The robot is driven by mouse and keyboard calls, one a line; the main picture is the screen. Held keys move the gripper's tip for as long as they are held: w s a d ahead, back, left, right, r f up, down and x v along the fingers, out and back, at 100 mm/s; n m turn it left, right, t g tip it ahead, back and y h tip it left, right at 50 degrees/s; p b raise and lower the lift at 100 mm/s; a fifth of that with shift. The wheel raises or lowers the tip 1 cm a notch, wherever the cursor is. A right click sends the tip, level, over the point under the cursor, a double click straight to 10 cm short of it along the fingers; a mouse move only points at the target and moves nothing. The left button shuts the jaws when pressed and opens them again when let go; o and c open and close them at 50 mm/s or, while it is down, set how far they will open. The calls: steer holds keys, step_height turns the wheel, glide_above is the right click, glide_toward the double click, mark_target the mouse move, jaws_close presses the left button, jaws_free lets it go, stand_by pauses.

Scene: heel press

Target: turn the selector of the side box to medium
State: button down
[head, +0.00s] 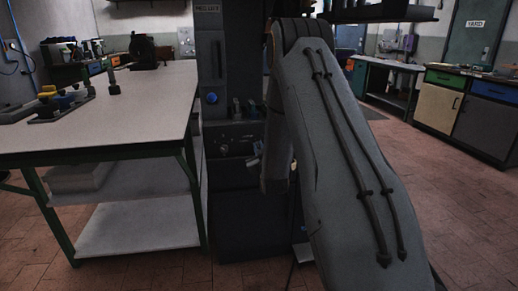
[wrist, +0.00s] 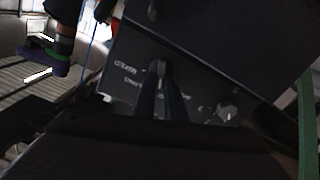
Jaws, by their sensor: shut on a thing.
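The side box (head: 232,134) is a dark panel on the press column in the head view. Its dark face (wrist: 190,88) also fills the middle of the wrist view, with pale lettering left of the selector. The selector (wrist: 157,67) is a small grey knob there. My gripper (wrist: 158,80) is shut on it, with the two dark fingers reaching up from below. The lettering is too blurred to read, so I cannot tell which mark the selector points at. In the head view my arm hides much of the gripper.
Another round knob (wrist: 228,112) sits on the box, right of my fingers. A purple and green shoe (wrist: 45,63) shows at the left. A blue button (head: 212,98) is on the press column (head: 212,50). A workbench (head: 120,110) stands close on the left.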

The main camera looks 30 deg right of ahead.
stand_by(0.3)
steer(key=c, duration=1.8)
jaws_free()
steer(key=shift+v, duration=3.9)
steer(key=shift+r, duration=0.1)
